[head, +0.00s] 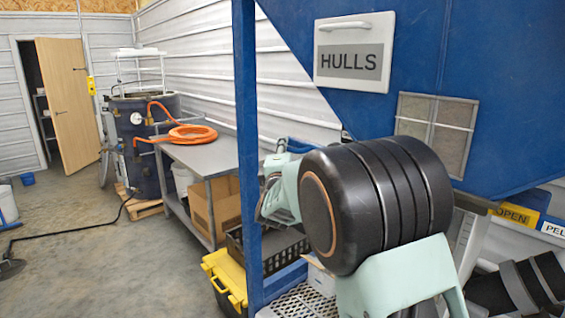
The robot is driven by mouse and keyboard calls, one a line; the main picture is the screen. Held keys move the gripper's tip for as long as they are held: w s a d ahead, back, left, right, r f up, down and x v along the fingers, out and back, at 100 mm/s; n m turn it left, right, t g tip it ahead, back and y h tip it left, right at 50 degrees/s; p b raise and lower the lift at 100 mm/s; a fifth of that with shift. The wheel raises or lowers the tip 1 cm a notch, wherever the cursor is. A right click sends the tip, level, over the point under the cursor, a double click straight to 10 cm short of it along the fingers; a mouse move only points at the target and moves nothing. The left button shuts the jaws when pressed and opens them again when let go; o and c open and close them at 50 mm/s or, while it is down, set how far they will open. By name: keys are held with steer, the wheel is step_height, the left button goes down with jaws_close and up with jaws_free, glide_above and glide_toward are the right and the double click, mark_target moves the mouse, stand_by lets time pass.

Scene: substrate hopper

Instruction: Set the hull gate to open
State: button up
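A white plate marked HULLS (352,53) with a bar handle along its top is on the sloped blue hopper (430,60). A yellow label reading OPEN (516,214) shows at the lower right, under the hopper's edge. My arm's thick black joint and pale green links fill the lower middle and cover much of the space under the hopper. The hull gate cannot be made out clearly, so its setting cannot be told. My gripper's fingers do not show; they may be hidden behind the arm.
A blue post (246,150) stands just left of my arm. Beyond it are a grey bench (205,155) with an orange hose (190,133), a yellow-lidded box (226,277) and a dark drum (135,150). The left floor is mostly clear.

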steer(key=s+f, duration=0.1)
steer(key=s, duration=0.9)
